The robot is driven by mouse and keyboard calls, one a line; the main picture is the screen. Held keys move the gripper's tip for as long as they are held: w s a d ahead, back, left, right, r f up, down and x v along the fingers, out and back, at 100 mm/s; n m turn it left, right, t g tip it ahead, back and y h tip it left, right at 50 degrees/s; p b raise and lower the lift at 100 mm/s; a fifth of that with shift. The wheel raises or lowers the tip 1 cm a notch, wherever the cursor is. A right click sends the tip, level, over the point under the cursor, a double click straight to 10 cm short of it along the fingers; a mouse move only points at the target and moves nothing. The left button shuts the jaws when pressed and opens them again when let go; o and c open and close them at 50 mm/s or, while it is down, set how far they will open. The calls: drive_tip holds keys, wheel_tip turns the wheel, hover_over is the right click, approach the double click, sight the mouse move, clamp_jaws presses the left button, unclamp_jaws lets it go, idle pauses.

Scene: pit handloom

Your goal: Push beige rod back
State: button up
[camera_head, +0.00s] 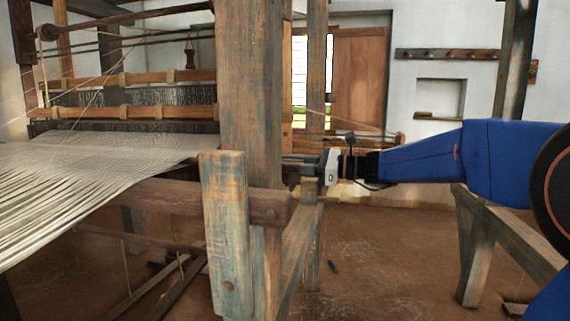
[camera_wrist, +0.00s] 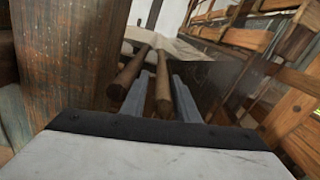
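My gripper (camera_wrist: 160,98) points along two brown wooden rods in the wrist view. Its grey fingers stand apart. One rod (camera_wrist: 163,84) shows in the gap between them; I cannot tell whether they touch it. Neither looks plainly beige, so I cannot tell which is the beige rod. In the head view my gripper (camera_head: 302,162) is beside the thick post, which hides what lies beyond its fingertips.
The thick wooden post (camera_head: 250,95) stands close left of my gripper; it fills the left of the wrist view (camera_wrist: 70,60). A loom side rail (camera_head: 300,235) lies below. The warp (camera_head: 90,165) spreads at left. A wooden bench (camera_head: 500,235) stands at right, with open floor between.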

idle(0.3)
drive_tip(key=shift+w+d, duration=0.1)
drive_tip(key=shift+w, duration=0.2)
drive_tip(key=w+d+v, duration=0.1)
drive_tip(key=w+v, duration=0.1)
drive_tip(key=v, duration=1.5)
drive_tip(key=s+a+f+n+g+h, duration=0.3)
drive_tip(key=s+a+f+n+h, duration=0.2)
drive_tip(key=s+f, duration=1.2)
drive_tip(key=shift+s+a+n+h, duration=0.25)
drive_tip(key=shift+s+n+h, duration=0.45)
drive_tip(key=shift+n+h, duration=1.15)
drive_tip(key=shift+w+r, duration=0.1)
